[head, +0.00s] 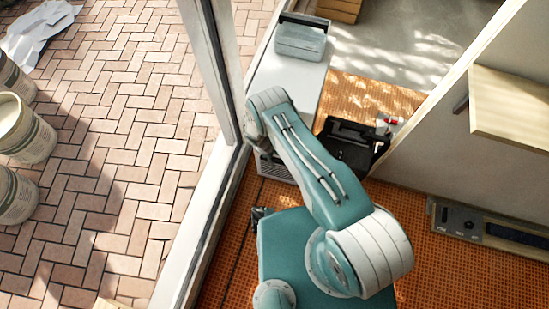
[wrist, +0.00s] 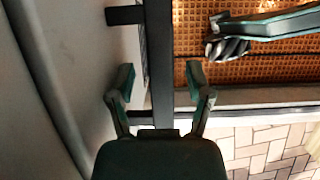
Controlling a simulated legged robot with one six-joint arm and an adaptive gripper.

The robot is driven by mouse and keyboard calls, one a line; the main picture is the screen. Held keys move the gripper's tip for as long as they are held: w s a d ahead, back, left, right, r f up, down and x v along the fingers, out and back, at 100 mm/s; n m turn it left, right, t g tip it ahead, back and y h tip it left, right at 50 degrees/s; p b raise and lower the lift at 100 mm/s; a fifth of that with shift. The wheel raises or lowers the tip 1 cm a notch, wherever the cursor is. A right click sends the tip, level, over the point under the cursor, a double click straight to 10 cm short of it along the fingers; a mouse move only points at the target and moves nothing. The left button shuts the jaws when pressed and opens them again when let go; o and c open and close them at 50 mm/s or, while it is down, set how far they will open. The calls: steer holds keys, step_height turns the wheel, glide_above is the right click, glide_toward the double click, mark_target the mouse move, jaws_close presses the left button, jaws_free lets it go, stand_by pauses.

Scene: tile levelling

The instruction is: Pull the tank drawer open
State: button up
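In the wrist view my gripper (wrist: 160,78) is open, with its two dark green fingers well apart. A long dark bar handle (wrist: 158,55) runs lengthwise between the fingers. Two short dark brackets join it to a pale grey front (wrist: 75,60) on the left; this looks like the drawer front. I see gaps between the bar and both fingers, but cannot judge the depth. In the head view a long white unit (head: 298,85) stands beyond my arm, with a grey-green lidded box (head: 301,40) at its far end. My arm hides the gripper and handle there.
An open black case (head: 350,145) stands right of my arm on the orange mat (head: 450,265). A door frame post (head: 208,60) and sill border brick paving (head: 110,150) with several buckets (head: 22,130). A wooden shelf (head: 510,105) juts from the right wall.

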steer(key=shift+a, duration=0.1)
jaws_close()
steer(key=s+a, duration=0.3)
steer(key=s, duration=0.7)
steer(key=s+a, duration=0.4)
steer(key=s, duration=0.6)
steer(key=shift+a, duration=0.25)
steer(key=shift+o, duration=0.3)
jaws_free()
steer(key=shift+r, duration=0.1)
